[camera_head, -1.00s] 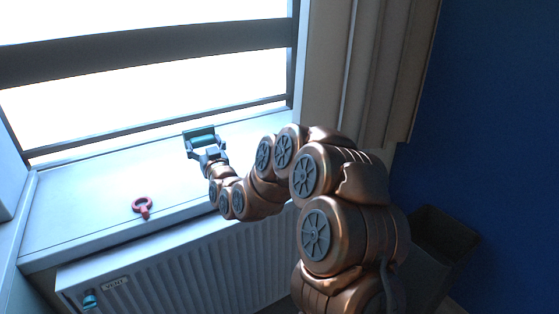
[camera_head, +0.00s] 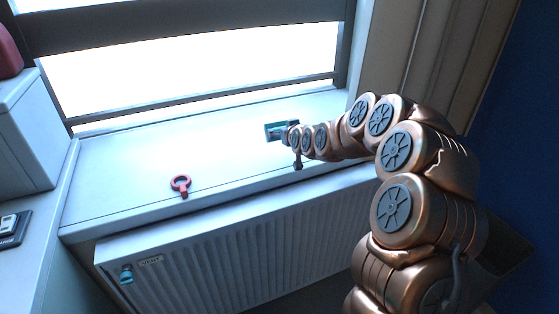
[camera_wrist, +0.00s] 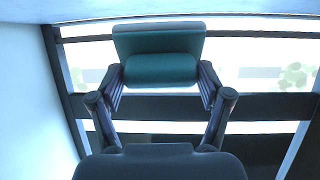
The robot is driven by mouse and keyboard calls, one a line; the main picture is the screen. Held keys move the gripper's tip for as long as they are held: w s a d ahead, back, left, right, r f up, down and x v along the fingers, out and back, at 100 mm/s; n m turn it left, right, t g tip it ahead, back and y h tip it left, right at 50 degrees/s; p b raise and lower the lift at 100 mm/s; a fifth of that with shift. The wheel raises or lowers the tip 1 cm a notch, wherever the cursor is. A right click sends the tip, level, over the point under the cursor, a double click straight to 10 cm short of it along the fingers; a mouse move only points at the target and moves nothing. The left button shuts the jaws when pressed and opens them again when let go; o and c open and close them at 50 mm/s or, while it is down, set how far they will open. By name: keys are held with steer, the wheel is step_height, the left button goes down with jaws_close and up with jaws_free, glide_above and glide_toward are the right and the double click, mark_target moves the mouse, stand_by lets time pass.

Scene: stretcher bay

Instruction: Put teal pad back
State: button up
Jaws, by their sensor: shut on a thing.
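The teal pad (camera_wrist: 160,69) is a small block with a paler teal edge, held between the two fingers of my gripper (camera_wrist: 158,88) in the wrist view. In the head view my gripper (camera_head: 283,132) is above the window sill at its right part. A bit of the teal pad (camera_head: 272,133) shows there beside the fingers. I cannot tell from the head view whether the pad touches the sill.
A red ring-shaped piece (camera_head: 181,185) lies on the sill (camera_head: 120,190) to the left. Below is a white radiator (camera_head: 210,265) with a teal valve knob (camera_head: 127,274). A white cabinet (camera_head: 30,135) stands at left. A dark device (camera_head: 14,229) lies at far left. The sill's middle is clear.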

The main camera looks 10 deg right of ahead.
steer(key=s+d+f+g+h, duration=0.1)
steer(key=s+d+g, duration=0.1)
steer(key=s+g, duration=0.4)
steer(key=s+d+f+g, duration=0.2)
steer(key=s+g, duration=0.4)
steer(key=s, duration=0.1)
steer(key=shift+n, duration=0.3)
steer(key=w+a+p, duration=0.1)
steer(key=w, duration=0.3)
steer(key=w+a+p, duration=0.1)
steer(key=w+p, duration=0.1)
steer(key=w, duration=0.2)
steer(key=w+a+f+p, duration=0.1)
steer(key=w+p, duration=0.1)
steer(key=w, duration=0.2)
steer(key=shift+a, duration=0.15)
steer(key=shift+w+a+h+p, duration=0.15)
steer(key=shift+w+p, duration=0.3)
steer(key=shift+w, duration=0.2)
steer(key=shift+w+a+h+p, duration=0.1)
steer(key=shift+w+h+p, duration=0.05)
steer(key=shift+w+p, duration=0.4)
steer(key=shift+w+a, duration=0.2)
steer(key=shift+w, duration=0.25)
steer(key=shift+w, duration=0.1)
